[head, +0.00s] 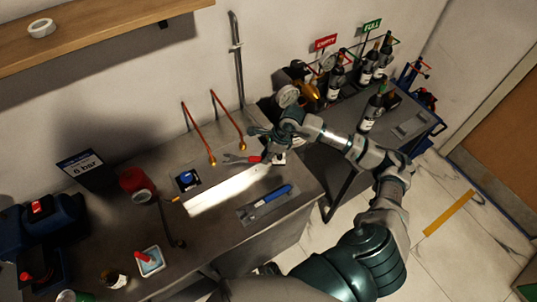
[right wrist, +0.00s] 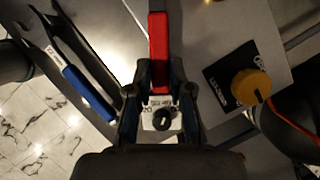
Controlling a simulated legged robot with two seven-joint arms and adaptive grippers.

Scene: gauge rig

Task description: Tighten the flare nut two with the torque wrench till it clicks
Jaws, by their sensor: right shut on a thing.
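My right gripper (head: 270,148) is above the bench's right part. It is shut on a wrench with a red handle (head: 252,159) and a grey open jaw (head: 232,158), which points left. In the right wrist view the red handle (right wrist: 158,50) runs up from between the fingers (right wrist: 162,85). A white block with a black knob (right wrist: 162,118) shows at the fingers. Two copper pipes come down the wall to brass flare nuts, a left one (head: 212,161) and a right one (head: 242,146). The wrench jaw is close to both; contact is unclear. My left gripper is out of view.
Bottles (head: 337,80) and a gauge (head: 288,95) crowd the back right.

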